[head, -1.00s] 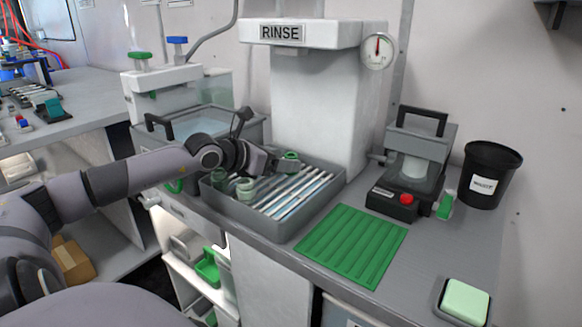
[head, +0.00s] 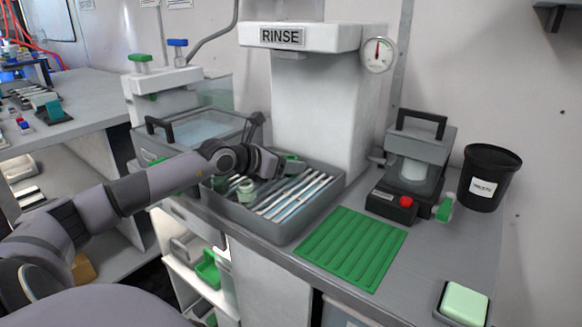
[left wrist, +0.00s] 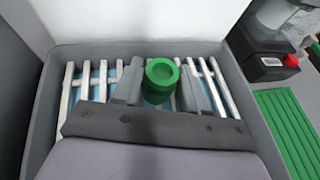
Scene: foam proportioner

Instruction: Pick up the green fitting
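A green ring-shaped fitting (left wrist: 163,80) stands between the two fingers of my left gripper (left wrist: 162,88) in the left wrist view. The fingers are apart, one on each side and very close to it; I cannot tell whether they press on it. In the head view, my left gripper (head: 284,166) is low over the grey rinse tray (head: 287,232), with the green fitting (head: 293,160) at its far side. A paler green fitting (head: 245,190) sits in the left part of the tray. Whether the green fitting touches the slats is hidden. My right gripper is not in view.
A white RINSE column (head: 318,110) rises behind the tray. A ribbed green mat (head: 352,247) lies to the right. A water basin (head: 200,128) stands behind left.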

